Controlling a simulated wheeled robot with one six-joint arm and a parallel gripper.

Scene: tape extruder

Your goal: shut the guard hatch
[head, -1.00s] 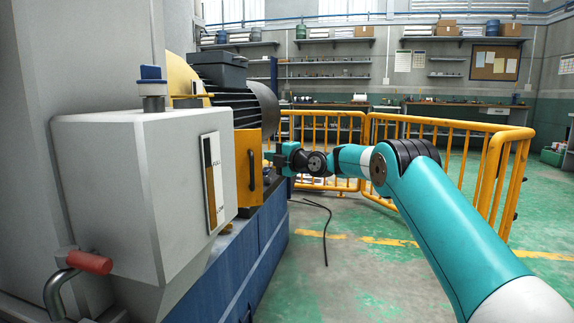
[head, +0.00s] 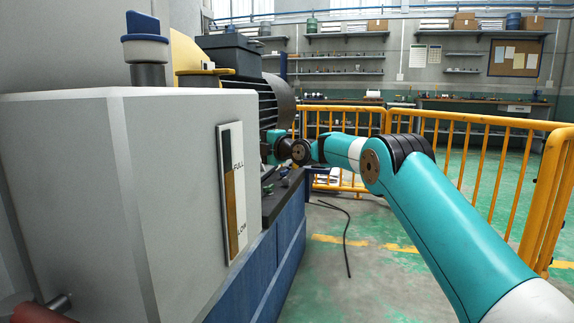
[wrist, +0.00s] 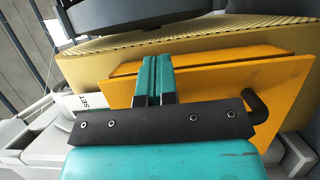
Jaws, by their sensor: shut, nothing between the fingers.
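The guard hatch is an orange panel (wrist: 215,85) in the wrist view, with a black bar handle (wrist: 262,104) at its right. A second orange edge runs just behind it, along a ribbed yellow body. I cannot tell how far the hatch stands from its closed position. My gripper (wrist: 156,62) is shut and empty, its two teal fingers side by side in front of the panel. I cannot tell whether the fingertips touch it. In the head view my gripper (head: 267,150) is at the machine, beyond the grey tank, which hides the hatch.
The grey tank (head: 70,190) with a level gauge (head: 233,190) and a blue-capped neck (head: 146,45) fills the left. The blue machine base (head: 255,270) runs alongside. Yellow railings (head: 480,150) stand behind my arm. A black cable (head: 346,240) lies on the otherwise open green floor.

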